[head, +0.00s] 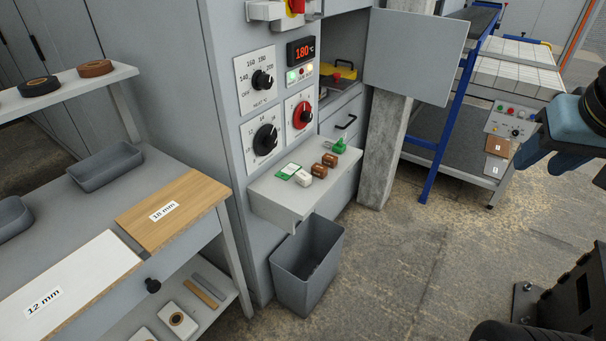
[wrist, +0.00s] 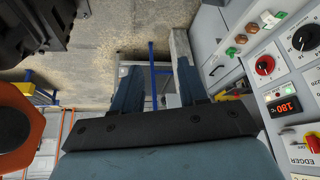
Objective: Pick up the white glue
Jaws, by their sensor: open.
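A small white block (head: 304,178), which looks like the white glue, sits on the grey shelf (head: 262,193) fixed to the machine's front. In the wrist view the white block (wrist: 267,18) shows at the upper right. Beside it are a green-and-white piece (head: 288,171), two brown blocks (head: 318,170) and a green piece (head: 340,147). My gripper (wrist: 158,85) is open and empty in the wrist view, with its blue fingers apart. In the head view my gripper (head: 530,155) is at the right edge, partly cut off, well away from the shelf.
A grey bin (head: 308,268) stands on the floor under the shelf. An open cabinet door (head: 415,55) and a concrete post (head: 384,150) stand beyond it. A bench with boards (head: 170,210) is at the left. A blue-framed rack (head: 440,125) is at the back right. Floor between is clear.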

